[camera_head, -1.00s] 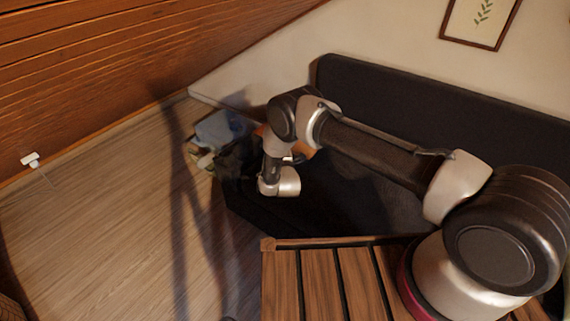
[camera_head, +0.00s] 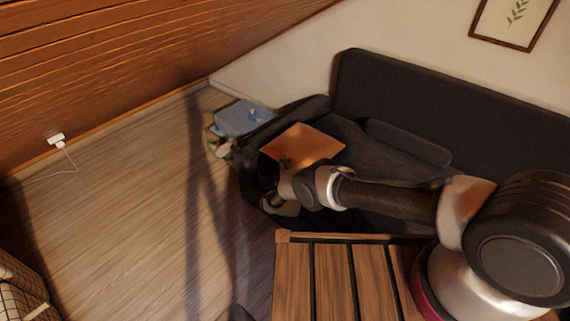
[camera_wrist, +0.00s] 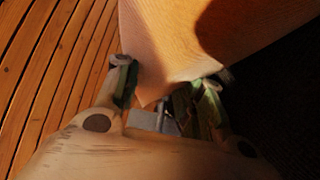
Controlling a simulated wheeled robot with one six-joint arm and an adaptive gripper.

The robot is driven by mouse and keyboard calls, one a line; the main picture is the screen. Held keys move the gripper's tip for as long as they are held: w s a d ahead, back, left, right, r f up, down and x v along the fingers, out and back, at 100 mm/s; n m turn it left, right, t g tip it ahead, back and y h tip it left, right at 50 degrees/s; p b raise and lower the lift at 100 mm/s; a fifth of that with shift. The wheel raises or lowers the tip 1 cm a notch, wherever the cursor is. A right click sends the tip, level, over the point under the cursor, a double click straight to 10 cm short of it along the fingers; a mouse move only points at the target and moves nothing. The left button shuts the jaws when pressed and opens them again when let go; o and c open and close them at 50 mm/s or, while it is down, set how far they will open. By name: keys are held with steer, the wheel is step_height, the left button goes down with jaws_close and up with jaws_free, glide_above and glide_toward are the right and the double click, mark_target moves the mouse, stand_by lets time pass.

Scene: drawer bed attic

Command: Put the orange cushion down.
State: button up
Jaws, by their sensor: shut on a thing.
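The orange cushion (camera_head: 303,146) is a flat square over the left end of the dark sofa (camera_head: 400,82). My gripper (camera_head: 286,165) is at its near left edge, mostly hidden behind my wrist. In the wrist view my gripper (camera_wrist: 168,84) is shut on a corner of the orange cushion (camera_wrist: 180,38), which spreads away from the fingers. A dark surface lies to its right there. I cannot tell whether the cushion touches the sofa seat.
A slatted wooden table (camera_head: 318,275) stands in front of the sofa, under my arm. A blue item (camera_head: 243,118) lies beyond the sofa's left end. A dark bolster (camera_head: 408,142) lies on the seat. A white plug (camera_head: 56,139) sits by the wall.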

steer(key=o, duration=1.1)
steer(key=s, duration=0.4)
steer(key=s+d, duration=0.1)
steer(key=s, duration=0.7)
steer(key=shift+d, duration=0.2)
steer(key=shift+f, duration=0.1)
